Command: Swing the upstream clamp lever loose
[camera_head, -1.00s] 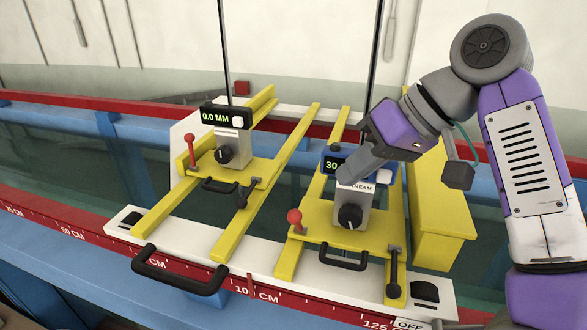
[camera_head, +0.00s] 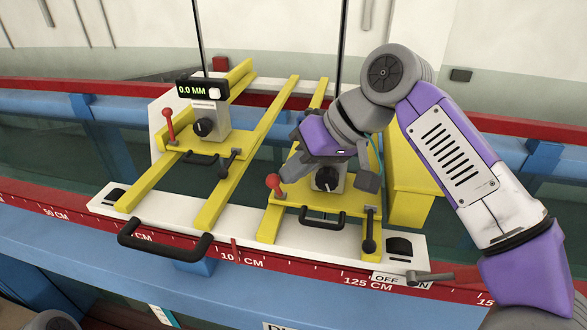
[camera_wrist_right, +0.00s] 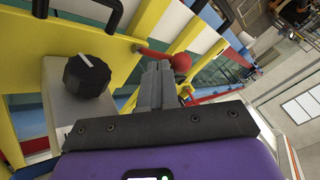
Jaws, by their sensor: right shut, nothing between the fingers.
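Two yellow carriages sit on the white frame over the flume. The right carriage (camera_head: 320,196) has a red-knobbed lever (camera_head: 275,183) at its left and a black lever (camera_head: 370,238) at its right. The left carriage (camera_head: 190,147) has a similar red-knobbed lever (camera_head: 169,124) and black lever (camera_head: 228,161). I cannot read which carriage is upstream. My right gripper (camera_head: 287,174) is shut and empty, close beside the right carriage's red knob. In the right wrist view its fingertips (camera_wrist_right: 158,66) are next to the red knob (camera_wrist_right: 181,62); contact is unclear. My left gripper is out of view.
A black dial (camera_head: 327,178) stands just right of the right gripper, with a black handle (camera_head: 323,220) in front. A left display (camera_head: 203,90) reads 0.0 MM. A yellow block (camera_head: 407,175) is at right. A large black handle (camera_head: 165,248) projects from the front rail.

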